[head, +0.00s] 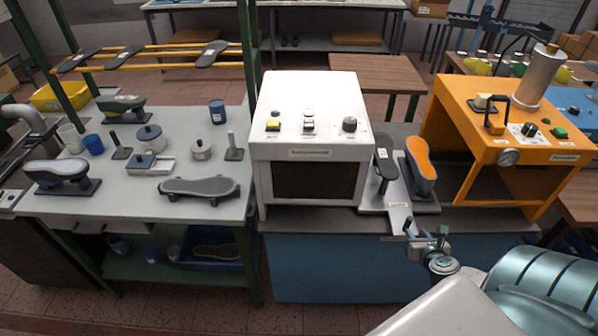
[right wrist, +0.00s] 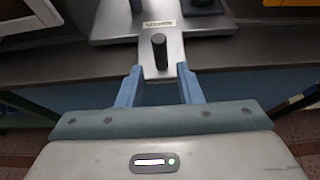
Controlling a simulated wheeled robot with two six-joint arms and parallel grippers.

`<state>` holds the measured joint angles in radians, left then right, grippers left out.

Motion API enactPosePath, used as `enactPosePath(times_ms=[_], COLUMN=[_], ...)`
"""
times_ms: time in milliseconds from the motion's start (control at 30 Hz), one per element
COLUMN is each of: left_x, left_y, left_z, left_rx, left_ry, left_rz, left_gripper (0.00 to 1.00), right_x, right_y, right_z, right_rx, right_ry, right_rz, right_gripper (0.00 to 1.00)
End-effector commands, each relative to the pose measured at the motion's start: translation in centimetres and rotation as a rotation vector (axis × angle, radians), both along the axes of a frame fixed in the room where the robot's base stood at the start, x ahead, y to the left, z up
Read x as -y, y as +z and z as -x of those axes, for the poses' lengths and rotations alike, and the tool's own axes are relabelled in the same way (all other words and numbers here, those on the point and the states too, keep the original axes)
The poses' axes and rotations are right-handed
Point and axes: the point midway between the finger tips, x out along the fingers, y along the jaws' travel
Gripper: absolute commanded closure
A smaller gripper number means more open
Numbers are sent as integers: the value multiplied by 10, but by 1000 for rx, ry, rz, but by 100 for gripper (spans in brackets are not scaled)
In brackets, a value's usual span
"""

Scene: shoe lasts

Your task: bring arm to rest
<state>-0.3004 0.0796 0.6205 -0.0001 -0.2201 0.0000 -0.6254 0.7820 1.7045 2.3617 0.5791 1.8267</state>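My right gripper (head: 426,236) is in front of the bench between the white machine and the orange machine. In the right wrist view its two blue fingers (right wrist: 159,80) are apart, with nothing held between them. A short black handle (right wrist: 159,50) stands on the tongue of a metal plate (right wrist: 137,22), just beyond the fingertips. The metal plate (head: 398,217) also shows in the head view, with a dark last stand and an orange-soled shoe last (head: 421,163) at it. My left gripper is not in view.
The white machine (head: 311,110) and the orange machine (head: 470,110) flank the plate. A grey table (head: 120,195) at left holds shoe lasts, pots and cups. Green posts stand at that table. The floor in front of the blue cabinet (head: 340,270) looks clear.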

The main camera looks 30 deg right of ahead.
Motion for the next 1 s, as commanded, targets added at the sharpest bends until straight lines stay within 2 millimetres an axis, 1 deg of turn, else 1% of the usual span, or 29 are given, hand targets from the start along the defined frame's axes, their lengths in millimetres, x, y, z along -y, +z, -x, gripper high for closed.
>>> enactPosePath(times_ms=[100,567,667,767,833,867,900,967,1000], left_x=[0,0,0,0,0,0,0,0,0], left_y=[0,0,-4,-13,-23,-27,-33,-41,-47], left_z=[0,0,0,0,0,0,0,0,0], left_rx=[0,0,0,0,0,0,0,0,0], left_ry=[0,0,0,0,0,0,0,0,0], left_rz=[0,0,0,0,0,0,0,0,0], left_gripper=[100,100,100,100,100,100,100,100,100], right_x=[-3,-3,-1,2,3,2,0,-5,-10], right_y=[3,2,-5,-28,-54,-67,-87,-118,-139], right_z=[4,4,5,8,13,15,19,26,32], right_rx=[0,0,-15,-67,-135,-173,-229,-321,-385], right_ry=[2,1,20,91,177,223,288,396,471], right_rz=[0,0,37,161,302,372,469,614,707], right_gripper=[67,67,67,67,67,67,67,67,67])
